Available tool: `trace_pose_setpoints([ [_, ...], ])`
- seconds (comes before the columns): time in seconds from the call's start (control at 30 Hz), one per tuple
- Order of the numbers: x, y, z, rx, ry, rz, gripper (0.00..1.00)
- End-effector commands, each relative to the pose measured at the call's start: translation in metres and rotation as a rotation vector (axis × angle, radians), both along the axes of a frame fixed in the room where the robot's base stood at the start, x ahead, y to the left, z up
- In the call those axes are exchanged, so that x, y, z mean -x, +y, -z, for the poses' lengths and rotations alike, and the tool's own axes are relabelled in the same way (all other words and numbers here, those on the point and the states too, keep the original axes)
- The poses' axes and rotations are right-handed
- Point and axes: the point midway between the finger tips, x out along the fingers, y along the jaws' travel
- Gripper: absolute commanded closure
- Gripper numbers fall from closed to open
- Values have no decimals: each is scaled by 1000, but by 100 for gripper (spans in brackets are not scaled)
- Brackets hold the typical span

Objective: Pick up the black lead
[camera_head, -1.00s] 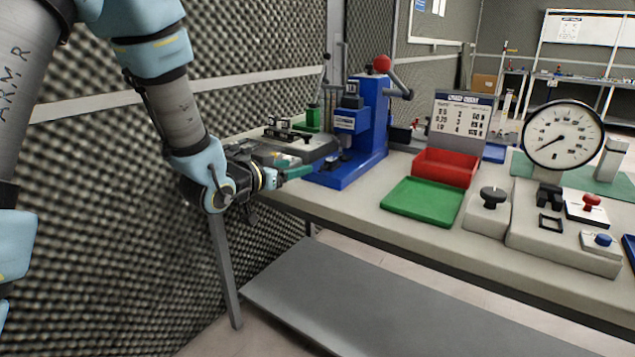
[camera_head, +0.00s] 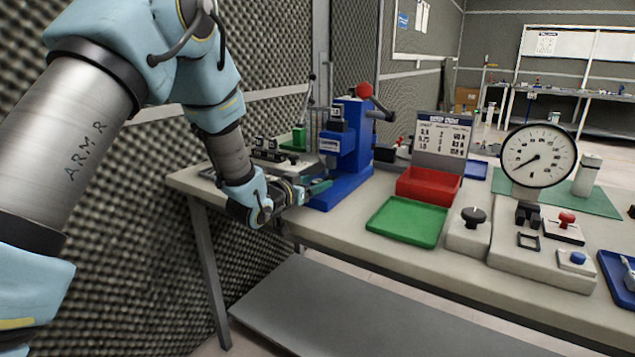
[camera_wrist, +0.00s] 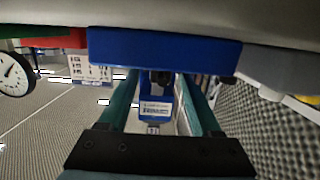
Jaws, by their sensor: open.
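I cannot make out a black lead for certain in either view. My gripper (camera_head: 318,188) is at the left part of the bench, just in front of the blue press (camera_head: 345,150). Its teal fingers are apart with nothing visible between them. In the wrist view my gripper (camera_wrist: 160,85) is open, and the press, with its blue base (camera_wrist: 165,48), shows upside down beyond and between the fingers. Part of the bench behind the press and my arm is hidden.
A green tray (camera_head: 407,222), a red bin (camera_head: 428,187) and a dial gauge (camera_head: 538,156) stand right of the press. A fixture with a black knob (camera_head: 473,216) is near the front edge. A foam wall (camera_head: 150,240) is close on the left. A grey shelf (camera_head: 330,310) lies below.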

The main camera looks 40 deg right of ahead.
Motion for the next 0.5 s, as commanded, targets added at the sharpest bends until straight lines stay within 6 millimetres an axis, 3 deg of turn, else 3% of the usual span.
trace_pose_setpoints([
  [0.27, -1, -3, 1, 0, 1, -1, 35],
  [0.5, -1, -3, 1, 0, 1, -1, 62],
])
